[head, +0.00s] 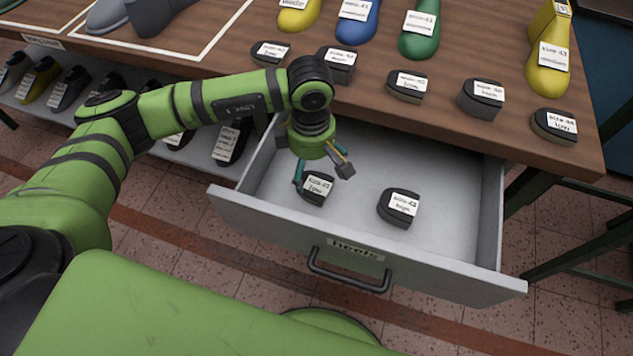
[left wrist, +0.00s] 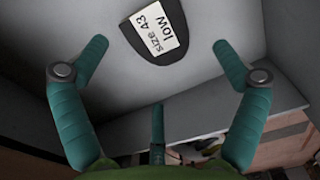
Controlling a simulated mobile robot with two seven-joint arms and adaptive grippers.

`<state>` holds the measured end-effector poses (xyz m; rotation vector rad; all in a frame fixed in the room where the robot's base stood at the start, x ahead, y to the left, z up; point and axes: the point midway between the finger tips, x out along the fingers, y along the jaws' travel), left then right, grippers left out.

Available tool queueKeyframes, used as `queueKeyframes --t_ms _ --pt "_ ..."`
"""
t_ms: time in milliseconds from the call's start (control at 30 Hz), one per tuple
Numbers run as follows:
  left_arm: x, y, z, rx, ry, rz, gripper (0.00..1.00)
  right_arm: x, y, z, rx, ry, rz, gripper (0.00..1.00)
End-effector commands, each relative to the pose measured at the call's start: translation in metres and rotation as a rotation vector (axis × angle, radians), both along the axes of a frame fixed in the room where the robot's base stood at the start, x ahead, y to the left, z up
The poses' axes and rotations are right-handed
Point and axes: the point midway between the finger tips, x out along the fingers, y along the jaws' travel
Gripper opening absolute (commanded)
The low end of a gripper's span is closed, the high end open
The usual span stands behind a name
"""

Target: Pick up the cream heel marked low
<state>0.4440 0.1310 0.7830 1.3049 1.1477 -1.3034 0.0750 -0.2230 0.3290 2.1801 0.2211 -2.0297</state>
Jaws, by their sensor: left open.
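In the head view a heel (head: 313,197) lies in the open drawer. It is dark with a pale label; I see no cream body. In the left wrist view the same heel (left wrist: 137,48) has a label reading "size 43 low". My left gripper (head: 322,172) is over this heel, with its fingers apart and nothing between them. In the left wrist view the gripper (left wrist: 158,50) has teal fingers on either side of the heel, which lies beyond them on the drawer floor. My right gripper is not in view.
A second dark heel (head: 399,207) lies to the right in the drawer (head: 450,180), which has grey walls and a front handle. Several dark heels and coloured shoe lasts stand on the wooden table (head: 440,110) above. The rest of the drawer floor is clear.

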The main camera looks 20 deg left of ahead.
Motion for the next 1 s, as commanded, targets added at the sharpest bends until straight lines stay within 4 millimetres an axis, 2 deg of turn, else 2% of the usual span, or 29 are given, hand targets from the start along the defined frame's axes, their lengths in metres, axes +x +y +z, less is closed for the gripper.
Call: queueKeyframes --t_ms 67,167,400,500,667,700,767,800,833,1000 --pt "-0.001 -0.001 -0.007 0.001 0.004 0.000 0.96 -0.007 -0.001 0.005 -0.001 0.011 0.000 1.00" --pt "-0.002 -0.002 -0.019 0.000 0.005 0.000 0.96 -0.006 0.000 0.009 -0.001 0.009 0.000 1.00" --pt "-0.002 -0.003 -0.053 -0.001 0.002 0.000 0.96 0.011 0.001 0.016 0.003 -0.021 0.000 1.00" --pt "-0.001 -0.003 -0.057 -0.002 0.000 -0.001 0.96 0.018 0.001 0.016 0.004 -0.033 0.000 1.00" --pt "-0.001 -0.003 -0.057 -0.003 0.000 -0.001 0.96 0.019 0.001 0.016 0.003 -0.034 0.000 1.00" --pt "-0.001 -0.003 -0.057 -0.002 0.000 -0.001 0.88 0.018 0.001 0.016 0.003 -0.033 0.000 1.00" --pt "-0.001 -0.003 -0.057 -0.002 0.000 -0.001 0.64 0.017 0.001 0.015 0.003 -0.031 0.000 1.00" --pt "-0.002 -0.003 -0.057 -0.002 0.000 -0.001 0.48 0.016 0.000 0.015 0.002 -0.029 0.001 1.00" --pt "-0.002 -0.003 -0.057 -0.002 0.001 -0.001 0.42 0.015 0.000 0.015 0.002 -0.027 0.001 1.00" --pt "-0.002 -0.002 -0.057 -0.001 0.002 -0.001 0.42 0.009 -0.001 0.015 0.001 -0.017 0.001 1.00"
